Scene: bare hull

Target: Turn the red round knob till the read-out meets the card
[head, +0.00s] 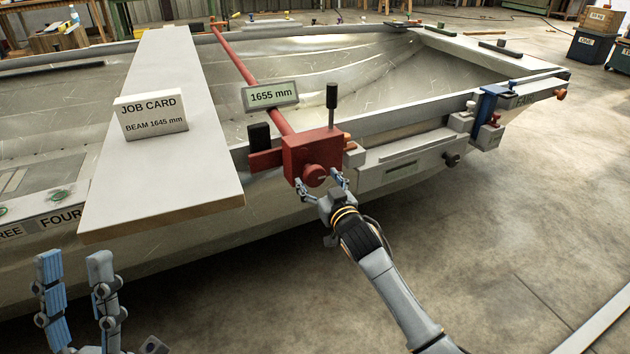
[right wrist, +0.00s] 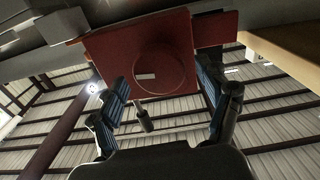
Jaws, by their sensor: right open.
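The red round knob (head: 316,176) is on the front of a red block (head: 308,148) clamped at the hull's near edge. The grey read-out (head: 270,95) shows 1655 mm. The white job card (head: 150,117) stands on a plank and reads BEAM 1645 mm. My right gripper (head: 319,184) is open in front of the knob. In the right wrist view the knob (right wrist: 160,74) shows between the two blue-padded fingers, with gaps at both sides and a pale mark on its face. My left gripper (head: 74,262) is open and empty, low at the left.
The plank (head: 165,196) lies across the hull. A red bar (head: 236,58) runs from the block to the far side. A black-handled lever (head: 332,103) rises from the block. A blue clamp (head: 487,112) is on the edge at the right. The floor in front is clear.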

